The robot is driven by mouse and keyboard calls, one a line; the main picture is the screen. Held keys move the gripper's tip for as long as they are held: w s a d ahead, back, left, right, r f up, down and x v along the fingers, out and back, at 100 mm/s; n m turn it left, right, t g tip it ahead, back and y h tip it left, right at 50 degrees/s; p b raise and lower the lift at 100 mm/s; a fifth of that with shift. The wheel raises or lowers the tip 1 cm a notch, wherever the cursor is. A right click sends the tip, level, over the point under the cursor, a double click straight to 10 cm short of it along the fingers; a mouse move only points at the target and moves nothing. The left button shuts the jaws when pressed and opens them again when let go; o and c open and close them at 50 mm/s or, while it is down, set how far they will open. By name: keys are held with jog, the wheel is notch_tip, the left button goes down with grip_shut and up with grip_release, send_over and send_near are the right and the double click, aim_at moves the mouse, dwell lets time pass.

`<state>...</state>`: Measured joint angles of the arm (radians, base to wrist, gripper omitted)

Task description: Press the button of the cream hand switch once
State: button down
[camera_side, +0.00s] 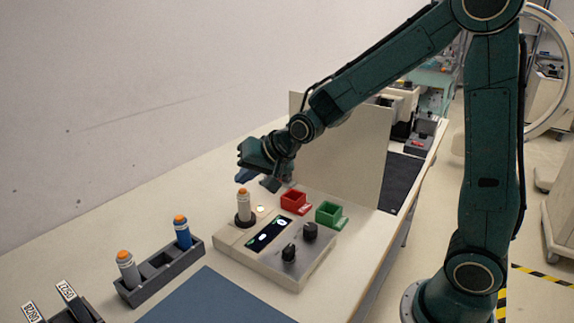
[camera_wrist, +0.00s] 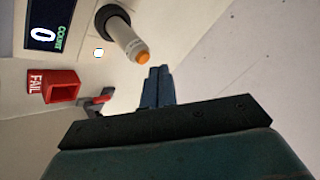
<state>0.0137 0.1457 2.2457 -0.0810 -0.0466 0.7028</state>
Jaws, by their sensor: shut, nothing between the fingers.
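A pale, cream-looking hand switch (camera_side: 243,208) with an orange button on top stands upright in a dark round socket on the control box (camera_side: 305,268). In the wrist view the same switch (camera_wrist: 125,38) shows its orange button (camera_wrist: 143,57) close to my fingertips. My gripper (camera_wrist: 160,72) is shut and empty, with its blue fingers together. In the side view my gripper (camera_side: 244,176) is just above the switch's top. I cannot tell whether it touches the button. The display (camera_wrist: 47,22) shows 0 with the word COUNT.
A dark rack (camera_side: 165,275) at the left holds a blue switch (camera_side: 182,232) and a pale grey one (camera_side: 129,269), both orange-topped. A red FAIL tray (camera_side: 295,203) and a green tray (camera_side: 330,215) stand behind the box. Two dark knobs sit on it. An upright panel (camera_side: 345,150) stands behind.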

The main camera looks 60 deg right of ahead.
jog(key=shift+f, duration=0.85)
dwell(1.7)
jog(key=shift+r, duration=0.85)
jog(key=shift+r, duration=0.15)
jog(key=shift+r, duration=2.3)
jog(key=shift+s+r, duration=0.1)
